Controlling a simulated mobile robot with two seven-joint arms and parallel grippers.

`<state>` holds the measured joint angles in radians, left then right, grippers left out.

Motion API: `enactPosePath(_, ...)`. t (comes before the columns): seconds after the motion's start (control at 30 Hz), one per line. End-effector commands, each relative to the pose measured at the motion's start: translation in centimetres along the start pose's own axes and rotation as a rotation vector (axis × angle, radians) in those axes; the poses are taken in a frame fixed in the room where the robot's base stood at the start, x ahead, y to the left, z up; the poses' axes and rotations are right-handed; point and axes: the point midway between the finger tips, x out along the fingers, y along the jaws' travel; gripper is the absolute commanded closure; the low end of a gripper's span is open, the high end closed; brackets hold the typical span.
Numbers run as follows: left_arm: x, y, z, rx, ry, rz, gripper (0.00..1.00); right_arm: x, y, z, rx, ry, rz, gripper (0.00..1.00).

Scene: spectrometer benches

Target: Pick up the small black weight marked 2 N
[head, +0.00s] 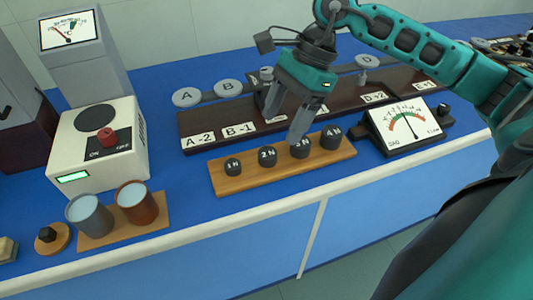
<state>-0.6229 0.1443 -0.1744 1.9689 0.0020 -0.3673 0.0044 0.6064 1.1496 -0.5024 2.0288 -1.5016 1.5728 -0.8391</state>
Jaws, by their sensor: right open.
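The small black weight marked 2 N (267,158) stands upright on a wooden strip (228,184) on the blue bench, second from the left in a row of black weights. Its label faces me. My right gripper (281,129) is open and empty, pointing down above and behind the row. In the picture, one fingertip shows just above the 2 N weight and the other overlaps the top of the 3 N weight (300,152). I cannot tell whether that finger touches the 3 N weight. My left gripper is not in view.
The 1 N weight (233,168) and the 4 N weight (331,138) share the strip. Behind it is a dark labelled rack (270,134) with discs. A dial meter (405,127) stands right, two cups (88,214) and a white heater (97,150) left. Blue bench in front is clear.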

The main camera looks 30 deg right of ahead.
Motion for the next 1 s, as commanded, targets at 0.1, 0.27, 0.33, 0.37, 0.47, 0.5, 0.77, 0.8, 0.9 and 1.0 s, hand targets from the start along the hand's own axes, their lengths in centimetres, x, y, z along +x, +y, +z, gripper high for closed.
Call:
enactPosePath(0.1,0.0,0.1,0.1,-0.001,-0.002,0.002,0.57,1.3,0.0,0.0,0.000,-0.001,0.001,0.30)
enactPosePath(0.27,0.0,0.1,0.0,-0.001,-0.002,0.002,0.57,2.5,0.1,0.1,-0.001,-0.003,0.001,0.30)
enactPosePath(0.33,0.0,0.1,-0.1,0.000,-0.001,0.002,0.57,3.5,0.2,0.1,-0.001,-0.003,0.003,0.30)
enactPosePath(0.37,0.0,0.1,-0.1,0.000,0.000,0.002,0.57,4.0,0.2,0.1,0.000,-0.003,0.003,0.30)
enactPosePath(0.47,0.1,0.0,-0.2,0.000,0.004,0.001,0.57,5.5,0.2,0.1,0.000,-0.003,0.003,0.30)
enactPosePath(0.5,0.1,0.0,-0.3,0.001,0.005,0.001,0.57,6.0,0.2,0.1,0.000,-0.003,0.002,0.30)
enactPosePath(0.77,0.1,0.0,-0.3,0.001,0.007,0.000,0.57,6.9,0.1,0.1,0.000,-0.002,-0.002,0.30)
enactPosePath(0.8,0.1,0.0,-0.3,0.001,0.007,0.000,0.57,6.9,0.1,0.1,0.000,-0.002,-0.002,0.30)
enactPosePath(0.9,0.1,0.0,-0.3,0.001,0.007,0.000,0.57,6.8,0.1,0.1,0.000,-0.002,-0.002,0.36)
enactPosePath(1.0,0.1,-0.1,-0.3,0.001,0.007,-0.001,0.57,6.8,0.1,0.1,0.000,-0.001,-0.002,0.45)
